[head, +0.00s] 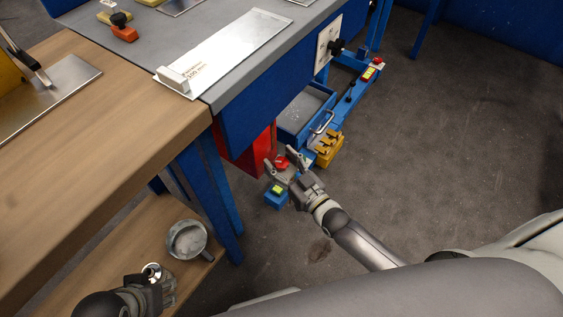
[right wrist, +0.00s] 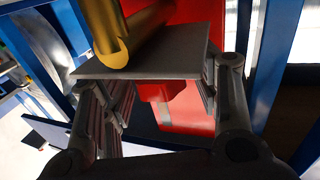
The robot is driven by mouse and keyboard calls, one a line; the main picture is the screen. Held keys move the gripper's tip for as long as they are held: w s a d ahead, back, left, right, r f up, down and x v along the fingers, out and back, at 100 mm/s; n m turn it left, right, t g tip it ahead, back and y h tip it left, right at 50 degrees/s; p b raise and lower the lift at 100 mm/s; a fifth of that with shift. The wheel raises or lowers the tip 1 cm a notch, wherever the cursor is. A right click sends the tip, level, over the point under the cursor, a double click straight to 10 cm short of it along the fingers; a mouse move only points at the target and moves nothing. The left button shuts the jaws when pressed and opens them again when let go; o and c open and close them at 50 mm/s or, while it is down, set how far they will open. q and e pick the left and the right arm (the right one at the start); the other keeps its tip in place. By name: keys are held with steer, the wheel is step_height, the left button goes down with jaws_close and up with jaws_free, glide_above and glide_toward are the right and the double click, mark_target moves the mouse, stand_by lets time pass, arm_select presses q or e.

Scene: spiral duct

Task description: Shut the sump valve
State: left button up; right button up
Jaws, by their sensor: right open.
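A red handle-like part (head: 282,163), which I take for the sump valve, shows beside the red tank (head: 246,154) under the bench. My right gripper (head: 279,165) is open, with its fingers spread around the red part in the picture; I cannot tell if they touch it. In the right wrist view the open fingers (right wrist: 153,115) flank a red block (right wrist: 165,92). A grey plate (right wrist: 155,66) and a brass-coloured cylinder (right wrist: 127,32) lie across the top there and hide part of it. My left gripper (head: 153,288) is at the lower left by the shelf; its jaws are unclear.
A blue pedal box (head: 276,198) with a green button sits just below my right gripper. A blue tray (head: 303,112) and a yellow block (head: 328,148) are beyond. The floor to the right is clear.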

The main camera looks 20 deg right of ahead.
steer(key=c, duration=1.1)
steer(key=shift+o, duration=0.2)
arm_select(q)
steer(key=shift+f, duration=0.15)
arm_select(e)
steer(key=shift+n+y, duration=0.3)
steer(key=shift+n+g+y+b, duration=0.8)
steer(key=shift+n+g+y, duration=0.25)
steer(key=shift+y, duration=0.45)
steer(key=shift+n+g+y+b, duration=0.3)
steer(key=shift+n+g+y, duration=0.2)
steer(key=shift+y, duration=0.3)
arm_select(q)
steer(key=shift+w+d+f+t, duration=0.2)
steer(key=shift+w+f+t, duration=0.1)
steer(key=shift+w, duration=0.25)
steer(key=shift+w+d+f+t, duration=0.15)
steer(key=shift+w+f+t, duration=0.1)
steer(key=shift+w, duration=0.3)
